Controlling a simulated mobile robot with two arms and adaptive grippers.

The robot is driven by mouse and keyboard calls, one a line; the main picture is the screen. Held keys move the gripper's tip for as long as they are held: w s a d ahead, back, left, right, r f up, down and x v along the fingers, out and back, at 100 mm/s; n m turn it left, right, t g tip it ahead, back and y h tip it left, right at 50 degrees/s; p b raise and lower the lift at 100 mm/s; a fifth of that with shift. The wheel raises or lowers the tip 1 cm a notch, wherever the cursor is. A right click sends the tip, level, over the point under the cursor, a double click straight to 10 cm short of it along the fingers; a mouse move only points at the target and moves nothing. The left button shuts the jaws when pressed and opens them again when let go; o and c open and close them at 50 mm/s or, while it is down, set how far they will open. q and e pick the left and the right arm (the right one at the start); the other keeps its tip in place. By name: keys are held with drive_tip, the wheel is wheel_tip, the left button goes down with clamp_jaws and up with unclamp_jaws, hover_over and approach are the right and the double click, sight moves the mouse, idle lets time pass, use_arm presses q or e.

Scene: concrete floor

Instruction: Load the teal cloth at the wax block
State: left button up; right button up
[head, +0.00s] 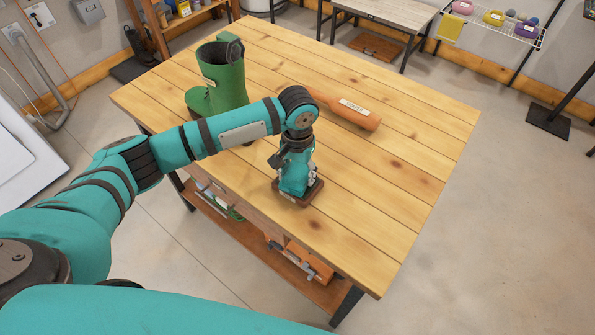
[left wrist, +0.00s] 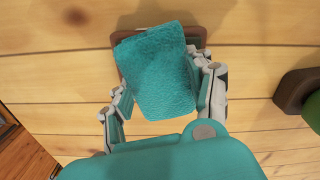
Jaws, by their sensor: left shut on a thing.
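My left gripper (head: 298,178) points down over the near part of the wooden table and is shut on the teal cloth (head: 291,184). In the left wrist view the folded cloth (left wrist: 158,75) lies between the two fingers. The flat reddish-brown wax block (head: 311,195) rests on the table right beneath the cloth. In the left wrist view most of the block (left wrist: 196,33) is hidden behind the cloth; I cannot tell whether they touch. My right gripper is in neither view.
A green boot (head: 228,84) stands on the table left of my left gripper, behind my forearm. An orange labelled cylinder (head: 365,118) lies farther back. The table's right side (head: 400,200) is clear. A lower shelf (head: 245,232) holds several items.

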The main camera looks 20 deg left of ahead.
sight(297, 172)
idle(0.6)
use_arm(q)
drive_tip(key=shift+f+p, duration=0.1)
drive_tip(key=shift+p, duration=0.3)
idle(0.7)
drive_tip(key=shift+s, duration=0.1)
drive_tip(key=shift+r+p, duration=0.9)
drive_tip(key=shift+p, duration=0.25)
wheel_tip(297, 172, up, 6)
drive_tip(key=p, duration=0.6)
drive_tip(key=shift+f+p, duration=0.25)
drive_tip(key=shift+p, duration=0.1)
drive_tip(key=shift+f, duration=0.1)
